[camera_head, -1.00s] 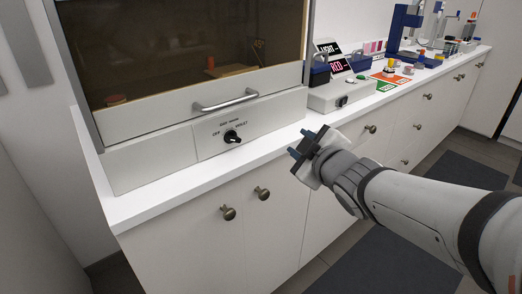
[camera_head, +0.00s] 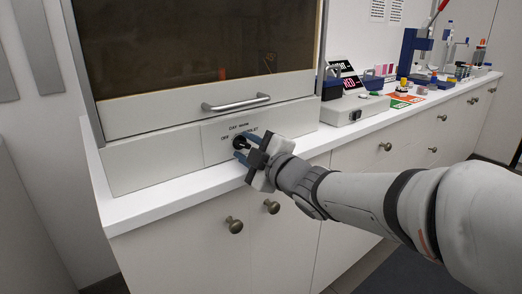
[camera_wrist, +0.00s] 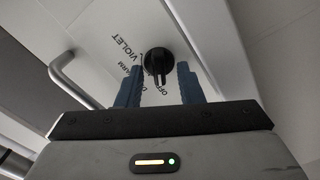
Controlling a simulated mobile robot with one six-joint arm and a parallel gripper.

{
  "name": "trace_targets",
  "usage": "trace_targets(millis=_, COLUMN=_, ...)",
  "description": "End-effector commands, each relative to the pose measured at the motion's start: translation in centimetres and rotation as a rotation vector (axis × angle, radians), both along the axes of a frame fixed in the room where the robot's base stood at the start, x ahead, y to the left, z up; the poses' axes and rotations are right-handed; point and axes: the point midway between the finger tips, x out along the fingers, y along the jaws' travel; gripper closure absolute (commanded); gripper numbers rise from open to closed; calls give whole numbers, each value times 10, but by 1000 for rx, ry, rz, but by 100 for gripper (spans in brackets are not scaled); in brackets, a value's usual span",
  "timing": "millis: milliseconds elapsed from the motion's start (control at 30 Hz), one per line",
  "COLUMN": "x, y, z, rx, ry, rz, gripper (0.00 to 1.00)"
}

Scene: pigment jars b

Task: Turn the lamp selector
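The lamp selector (camera_wrist: 158,62) is a round black knob with a raised grip bar. It sits on the pale front panel (camera_head: 180,156) of the cabinet, with printed words around it, including VIOLET and OFF. The knob also shows in the head view (camera_head: 239,142), partly beside my fingers. My gripper (camera_head: 246,150) is at the panel. In the wrist view its two blue fingers (camera_wrist: 158,84) are apart, one on each side of the knob's lower part, with gaps between them and the bar. I cannot tell how deep the fingertips reach.
A pale box (camera_head: 345,112) and several small items stand on the counter to the right.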

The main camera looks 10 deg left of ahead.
Motion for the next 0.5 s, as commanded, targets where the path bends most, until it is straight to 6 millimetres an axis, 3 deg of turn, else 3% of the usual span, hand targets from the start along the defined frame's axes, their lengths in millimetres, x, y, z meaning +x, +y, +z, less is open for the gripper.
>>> trace_targets(millis=267, x=2, y=2, z=0, rx=0, ry=0, rz=-1, gripper=66)
trace_targets(millis=500, x=2, y=1, z=0, rx=0, ry=0, rz=-1, gripper=85)
